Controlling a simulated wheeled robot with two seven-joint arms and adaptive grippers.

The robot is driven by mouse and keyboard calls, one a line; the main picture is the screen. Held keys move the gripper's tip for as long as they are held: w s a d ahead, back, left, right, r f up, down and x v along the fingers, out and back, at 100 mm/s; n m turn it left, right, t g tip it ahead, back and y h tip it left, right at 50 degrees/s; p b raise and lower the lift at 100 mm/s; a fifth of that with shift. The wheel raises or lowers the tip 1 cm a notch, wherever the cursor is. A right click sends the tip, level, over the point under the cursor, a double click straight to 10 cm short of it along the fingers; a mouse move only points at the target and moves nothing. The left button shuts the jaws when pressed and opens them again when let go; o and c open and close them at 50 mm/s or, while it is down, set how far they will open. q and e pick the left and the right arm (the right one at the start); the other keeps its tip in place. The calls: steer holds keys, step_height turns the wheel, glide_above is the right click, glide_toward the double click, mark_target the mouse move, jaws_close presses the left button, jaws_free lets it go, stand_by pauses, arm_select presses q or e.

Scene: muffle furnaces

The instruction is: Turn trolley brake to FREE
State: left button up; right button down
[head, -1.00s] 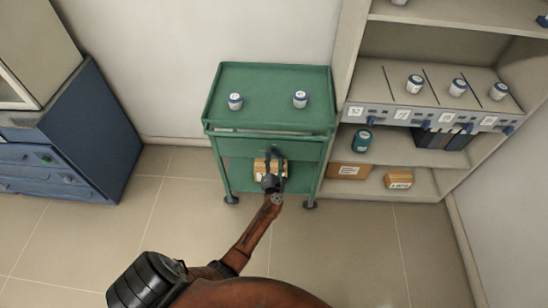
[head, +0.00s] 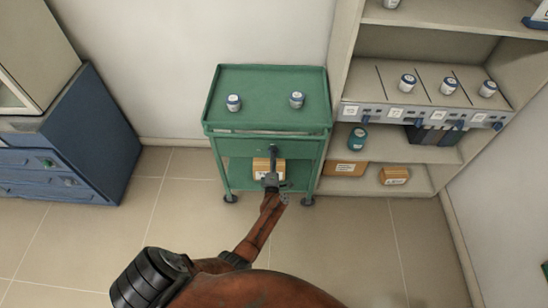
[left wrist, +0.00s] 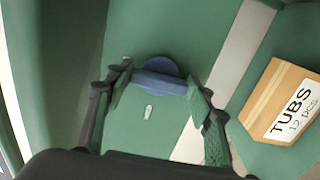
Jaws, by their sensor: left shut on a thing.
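The green trolley (head: 226,148) stands against the wall in the head view. Its brake knob (left wrist: 160,76) is blue, with a raised bar across it, on the green panel in the left wrist view. A small white mark (left wrist: 148,112) shows on the panel below it; I cannot read it. My left gripper (head: 272,156) is at the trolley's front. In the left wrist view, my left gripper (left wrist: 159,80) has one fingertip at each end of the knob's bar and is shut on it. My right gripper is not in view.
Two white jars (head: 234,102) (head: 296,99) stand on the trolley's top. A tan box (left wrist: 284,100) marked TUBS is on its lower shelf. A beige shelf unit (head: 423,180) stands at the right, a blue cabinet (head: 105,140) at the left. The floor in front is clear.

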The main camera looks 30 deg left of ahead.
arm_select(q)
steer(key=shift+w+d+r, duration=0.15)
steer(key=shift+w+d, duration=0.1)
steer(key=shift+d, duration=0.05)
steer(key=o, duration=0.9)
steer(key=shift+c, duration=0.2)
steer(key=o, duration=0.3)
steer(key=shift+s+a, duration=0.15)
steer(key=shift+a, duration=0.1)
steer(key=v, duration=0.7)
steer(key=shift+s, duration=0.3)
steer(key=shift+d, duration=0.1)
